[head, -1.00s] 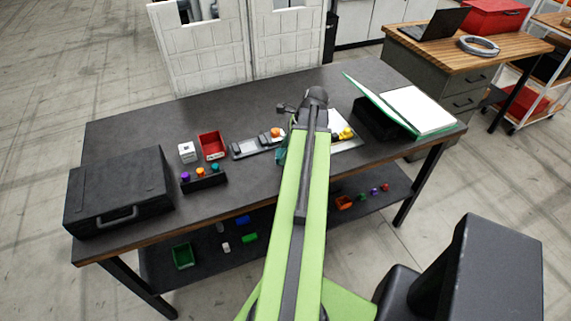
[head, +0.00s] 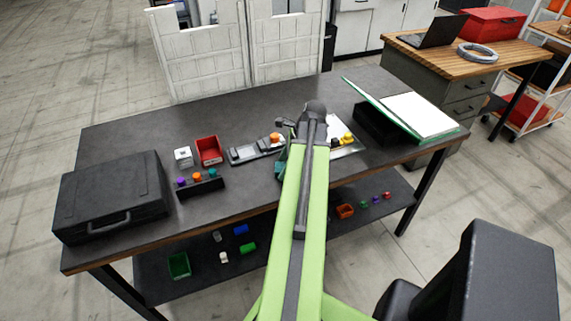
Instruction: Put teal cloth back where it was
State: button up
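A small teal patch, which looks like the teal cloth (head: 281,170), shows in the head view just left of my green arm, near the middle of the dark workbench (head: 120,140). Most of it is hidden behind the arm. My arm reaches over the bench, and its dark wrist end is above the back middle. My gripper is mostly hidden by the arm; a small dark part (head: 284,123) sticks out at the left of the wrist. I cannot see its fingers or whether they hold the cloth.
Left of the arm are a grey tray (head: 243,154) with an orange knob, a red bin (head: 209,151), a white cube (head: 183,157), a peg block (head: 201,187) and a black case (head: 112,197). Right are yellow pieces (head: 346,139) and a green-edged open box (head: 385,122).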

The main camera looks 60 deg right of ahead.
jog(key=shift+r, duration=0.1)
jog(key=shift+r+p, duration=0.25)
jog(key=shift+p, duration=0.15)
jog(key=p+v, duration=1)
jog(key=v, duration=0.1)
jog(key=shift+r+p, duration=0.25)
jog(key=shift+p, duration=0.05)
jog(key=shift+s+d, duration=0.1)
jog(key=shift+s, duration=0.05)
